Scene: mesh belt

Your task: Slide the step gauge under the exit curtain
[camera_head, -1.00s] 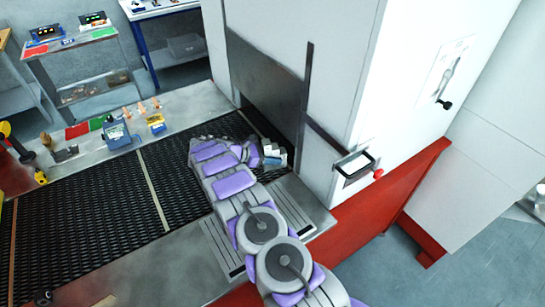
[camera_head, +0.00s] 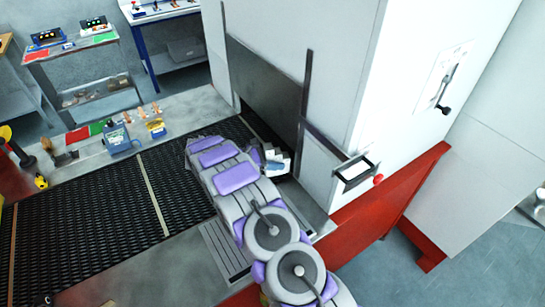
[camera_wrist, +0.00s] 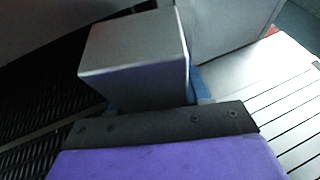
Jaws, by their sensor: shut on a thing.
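The step gauge (camera_head: 277,160), a small pale grey stepped block with some blue, is held at the end of my arm. My gripper (camera_head: 264,160) is shut on it, with the fingers mostly hidden behind my arm. In the wrist view, a grey block face of the gauge (camera_wrist: 140,65) stands beyond the dark jaw edge (camera_wrist: 160,122), with blue beside it. The exit curtain (camera_head: 265,88) is a dark grey panel hanging in the machine's opening. The gauge is close to the curtain's lower right edge; whether they touch is unclear.
A dark mesh belt (camera_head: 95,215) runs to the opening. The white machine wall (camera_head: 335,90) with a small tray-like box (camera_head: 354,172) and red knob stands right of the gauge. A slotted metal plate (camera_head: 222,250) lies below my arm. Small tools sit on the far ledge.

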